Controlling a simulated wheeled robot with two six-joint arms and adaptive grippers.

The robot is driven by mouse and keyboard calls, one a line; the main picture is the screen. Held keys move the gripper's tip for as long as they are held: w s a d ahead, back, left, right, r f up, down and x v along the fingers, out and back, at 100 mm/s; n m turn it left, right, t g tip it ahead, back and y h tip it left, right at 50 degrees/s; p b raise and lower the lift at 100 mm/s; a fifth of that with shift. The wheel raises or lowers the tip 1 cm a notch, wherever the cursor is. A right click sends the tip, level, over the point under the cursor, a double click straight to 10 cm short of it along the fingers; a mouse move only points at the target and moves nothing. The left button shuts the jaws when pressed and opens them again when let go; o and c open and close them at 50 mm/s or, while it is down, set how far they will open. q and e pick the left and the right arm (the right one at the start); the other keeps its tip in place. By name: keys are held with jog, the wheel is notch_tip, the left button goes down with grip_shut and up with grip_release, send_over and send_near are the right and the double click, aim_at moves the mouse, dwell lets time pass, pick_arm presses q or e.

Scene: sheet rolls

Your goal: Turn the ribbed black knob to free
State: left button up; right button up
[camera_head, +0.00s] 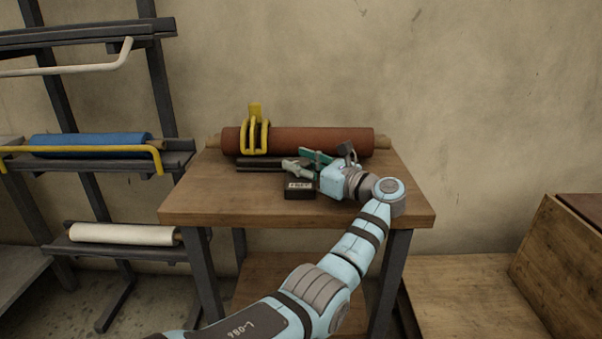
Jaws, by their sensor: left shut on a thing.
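A small black box (300,191) with a pale label sits near the middle of the wooden table (215,207). My left gripper (296,170) reaches in from the right just behind and above this box, with its pale fingers pointing left. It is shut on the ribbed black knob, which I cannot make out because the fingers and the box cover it. The knob's setting cannot be read from here. My right gripper is not in view.
A brown sheet roll (320,140) lies along the back of the table, with a yellow clamp (255,137) around its left part. A rack on the left holds a blue roll (90,145) and a white roll (122,234).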

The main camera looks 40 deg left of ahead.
pick_arm(q)
jog(key=shift+f, duration=0.2)
jog(key=o, duration=1.1)
jog(key=shift+s+r, duration=0.1)
jog(key=d, duration=1.2)
jog(key=shift+s, duration=0.2)
jog(key=shift+o, duration=0.3)
